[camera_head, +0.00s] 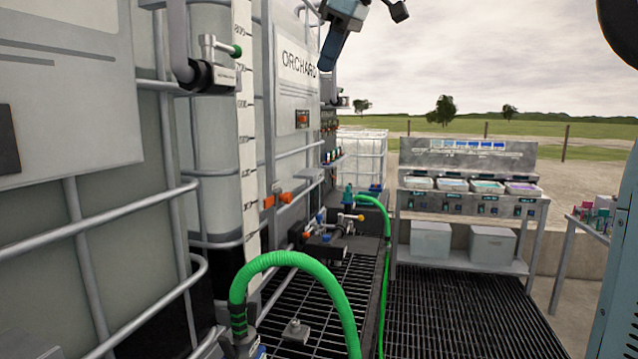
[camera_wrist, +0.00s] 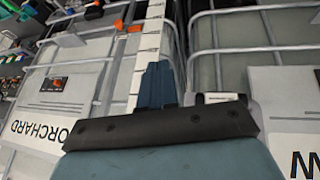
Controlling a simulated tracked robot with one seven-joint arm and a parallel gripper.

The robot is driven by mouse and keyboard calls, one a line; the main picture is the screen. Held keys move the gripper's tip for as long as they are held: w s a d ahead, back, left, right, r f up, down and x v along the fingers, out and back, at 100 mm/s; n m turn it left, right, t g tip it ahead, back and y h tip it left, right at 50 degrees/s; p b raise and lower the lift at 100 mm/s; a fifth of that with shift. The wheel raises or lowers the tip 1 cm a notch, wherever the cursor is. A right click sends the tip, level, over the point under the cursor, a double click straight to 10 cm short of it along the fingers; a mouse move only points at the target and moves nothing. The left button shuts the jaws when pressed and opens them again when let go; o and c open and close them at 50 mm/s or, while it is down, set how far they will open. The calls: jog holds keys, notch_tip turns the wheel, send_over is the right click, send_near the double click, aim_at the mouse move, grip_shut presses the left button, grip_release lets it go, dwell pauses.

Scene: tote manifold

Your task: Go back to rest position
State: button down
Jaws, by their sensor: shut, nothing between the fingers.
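My gripper (camera_head: 329,58) hangs at the top of the head view, in front of the sky and just right of the ORCHARD tote panel (camera_head: 297,65). Its blue fingers (camera_wrist: 157,84) are together and empty in the wrist view. They point towards the caged totes. In that view the white scale strip (camera_wrist: 150,45) runs up behind the fingers. A grey fitting (camera_wrist: 215,98) shows just right of them, partly hidden by the black wrist plate. Whether the fingers touch anything there cannot be told.
A valve with a green-tipped lever (camera_head: 225,48) sticks out at the left. A green hose (camera_head: 300,262) arches over the dark grating (camera_head: 450,310). A bench with several trays (camera_head: 470,205) stands behind. A side table (camera_head: 590,232) is at the right. The grating's middle looks clear.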

jog(key=s+d+f+m+h, duration=0.1)
jog(key=s+d+f+m, duration=0.3)
jog(key=s+d+f, duration=0.3)
jog(key=s+d+f+m+t+h, duration=0.1)
jog(key=s+d+f+m, duration=0.4)
jog(key=f, duration=1.1)
jog(key=s+d+f+m+h, duration=0.2)
jog(key=s+d+f+m, duration=0.3)
jog(key=s+d+f, duration=0.4)
notch_tip(320, 180, down, 4)
jog(key=shift+d+r+t, duration=0.25)
jog(key=shift+d+t, duration=0.05)
jog(key=shift+t, duration=0.1)
